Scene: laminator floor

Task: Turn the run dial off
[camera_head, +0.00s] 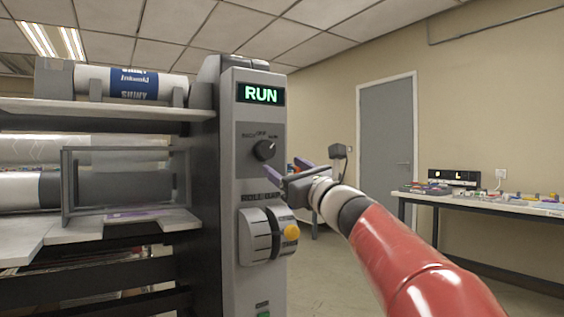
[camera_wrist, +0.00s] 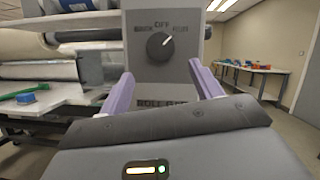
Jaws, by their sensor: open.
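The run dial (camera_head: 264,150) is a round black knob on the laminator's grey control panel, and it also shows in the wrist view (camera_wrist: 160,46). Its white pointer is turned to the upper right, toward the right-hand label and away from OFF at the top. The display (camera_head: 261,94) above it reads RUN in green. My gripper (camera_head: 285,168) is open and empty in front of the panel. In the wrist view its two lavender fingers (camera_wrist: 161,78) are spread left and right, below the dial and apart from it.
A roller-gap knob (camera_head: 262,234) with a yellow button sticks out below the dial. The laminator's rollers and feed shelf (camera_head: 120,225) lie left of the panel. A table (camera_head: 490,203) with small items stands at the right wall by a grey door (camera_head: 387,127). Floor right of the panel is open.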

